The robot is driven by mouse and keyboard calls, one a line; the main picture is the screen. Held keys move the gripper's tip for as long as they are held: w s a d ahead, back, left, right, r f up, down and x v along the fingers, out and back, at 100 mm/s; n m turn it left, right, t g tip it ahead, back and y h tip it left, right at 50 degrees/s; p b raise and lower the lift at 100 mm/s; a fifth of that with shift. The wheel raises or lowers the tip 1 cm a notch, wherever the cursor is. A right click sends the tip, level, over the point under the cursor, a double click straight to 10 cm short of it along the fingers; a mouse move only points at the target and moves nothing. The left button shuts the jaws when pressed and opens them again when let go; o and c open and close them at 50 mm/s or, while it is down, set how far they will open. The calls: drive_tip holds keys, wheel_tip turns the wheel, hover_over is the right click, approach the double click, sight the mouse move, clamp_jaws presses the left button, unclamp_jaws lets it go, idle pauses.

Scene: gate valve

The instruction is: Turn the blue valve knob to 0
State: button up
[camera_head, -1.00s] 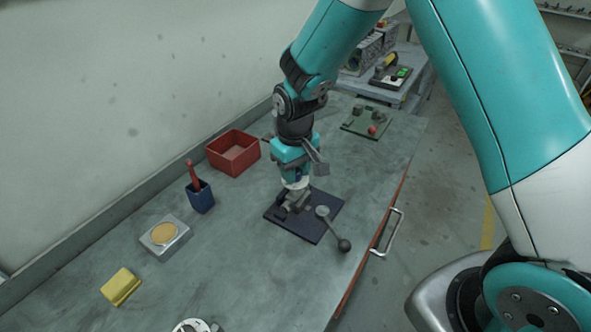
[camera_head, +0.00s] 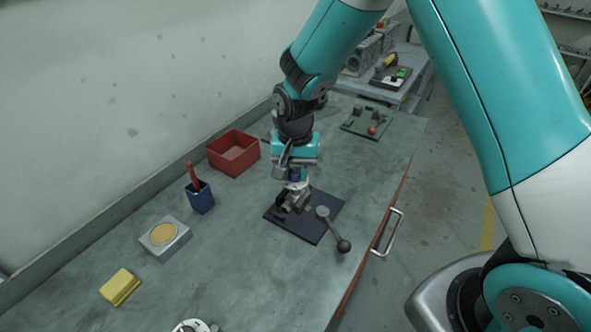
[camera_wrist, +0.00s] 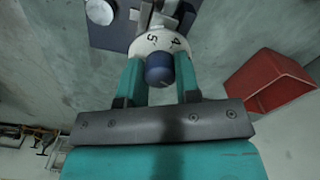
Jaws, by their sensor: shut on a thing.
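The blue valve knob (camera_wrist: 159,69) sits between the two teal fingers of my gripper (camera_wrist: 159,82) in the wrist view. The fingers are shut on its sides. The white dial (camera_wrist: 160,42) beyond the knob shows the digits 5 and 4; its other marks are hidden or unreadable, and I cannot tell the pointer's setting. In the head view my gripper (camera_head: 294,174) points down over the grey valve body (camera_head: 293,201). The valve stands on a dark base plate (camera_head: 306,231); the knob is only partly visible there.
A red bin (camera_head: 234,153), a blue cup (camera_head: 201,198), a box with a tan disc (camera_head: 164,237) and a yellow block (camera_head: 120,286) are to the left. A green board (camera_head: 366,123) lies behind.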

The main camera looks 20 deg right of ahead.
sight(296, 171)
drive_tip(key=m, duration=0.5)
drive_tip(key=shift+m, duration=0.3)
drive_tip(key=m, duration=0.4)
drive_tip(key=shift+m, duration=5.3)
drive_tip(key=o, duration=0.9)
drive_tip(key=shift+r, duration=0.1)
wheel_tip(296, 171, up, 17)
drive_tip(key=shift+r+b, duration=0.15)
drive_tip(key=shift+b, duration=1.05)
